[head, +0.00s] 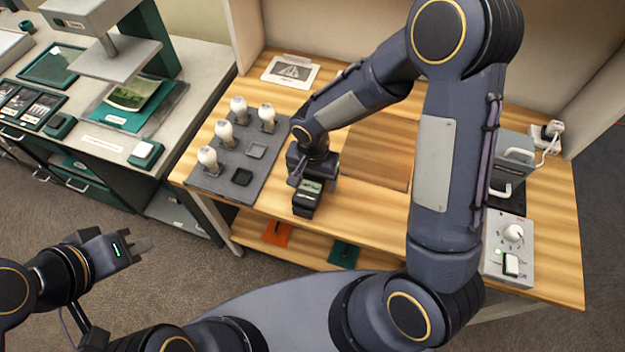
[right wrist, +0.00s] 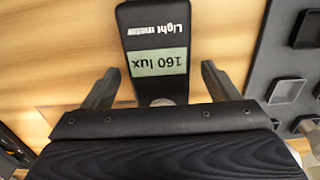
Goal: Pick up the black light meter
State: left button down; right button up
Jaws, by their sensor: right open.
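The black light meter (head: 305,203) lies on the wooden bench top, below my right gripper in the head view. In the right wrist view the light meter (right wrist: 153,38) shows its label and a greenish display reading 160 lux, upside down. My right gripper (right wrist: 158,82) is open, with one finger on each side of the meter and gaps visible on both sides. In the head view the wrist hides part of the meter. My left gripper (head: 138,246) is over the floor at the left, away from the bench; its finger gap is unclear.
A grey tray (head: 213,183) with several white bulbs and dark square recesses stands left of the meter. A grey control box (head: 508,262) with a knob is at the right. A picture card (head: 290,70) lies at the back. An orange piece (head: 277,234) lies on the lower shelf.

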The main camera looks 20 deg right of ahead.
jog(key=c, duration=1.2)
jog(key=shift+o, duration=0.2)
